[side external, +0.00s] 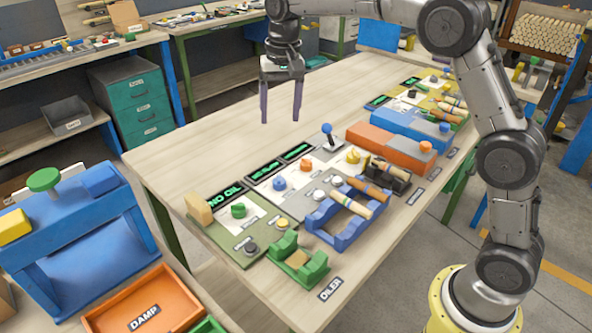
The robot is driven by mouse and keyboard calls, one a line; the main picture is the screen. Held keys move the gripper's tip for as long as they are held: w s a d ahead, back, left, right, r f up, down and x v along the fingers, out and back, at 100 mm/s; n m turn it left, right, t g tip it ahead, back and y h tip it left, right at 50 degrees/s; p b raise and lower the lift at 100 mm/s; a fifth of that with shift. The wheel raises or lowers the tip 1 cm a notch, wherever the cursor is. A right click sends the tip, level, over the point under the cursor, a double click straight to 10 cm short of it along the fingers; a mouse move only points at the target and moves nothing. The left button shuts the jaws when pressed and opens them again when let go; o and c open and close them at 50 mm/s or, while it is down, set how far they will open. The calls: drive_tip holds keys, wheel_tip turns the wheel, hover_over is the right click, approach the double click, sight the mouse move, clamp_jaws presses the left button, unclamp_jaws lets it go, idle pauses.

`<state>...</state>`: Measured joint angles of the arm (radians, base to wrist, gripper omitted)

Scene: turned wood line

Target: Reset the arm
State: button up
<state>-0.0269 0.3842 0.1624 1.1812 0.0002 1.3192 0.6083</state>
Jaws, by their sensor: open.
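My gripper (281,105) hangs fingers down above the far left part of the wooden work table (221,137). Its two dark fingers are apart and nothing is between them. It is clear of the devices on the table. My arm comes in from the right and arches over the table's far side.
A row of devices runs along the table: a green oiler station (297,259), a blue rack (343,221) with wooden sticks, an orange block (388,144) and a joystick with a blue knob (327,130). A blue machine (70,240) and an orange DAMP tray (148,304) stand front left.

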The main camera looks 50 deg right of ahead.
drive_tip(key=s+d+r+n+t, duration=0.1)
drive_tip(key=s+r+t, duration=0.1)
drive_tip(key=s+r, duration=0.5)
drive_tip(key=s+r+t, duration=0.1)
drive_tip(key=s+r, duration=0.3)
drive_tip(key=s, duration=0.8)
drive_tip(key=s+f+n+t, duration=0.1)
drive_tip(key=s+f+n, duration=0.4)
drive_tip(key=s+f, duration=0.6)
drive_tip(key=s, duration=0.3)
drive_tip(key=shift+s+d+f+n+t, duration=0.2)
drive_tip(key=shift+s+f+n+t, duration=0.1)
drive_tip(key=shift+s, duration=0.1)
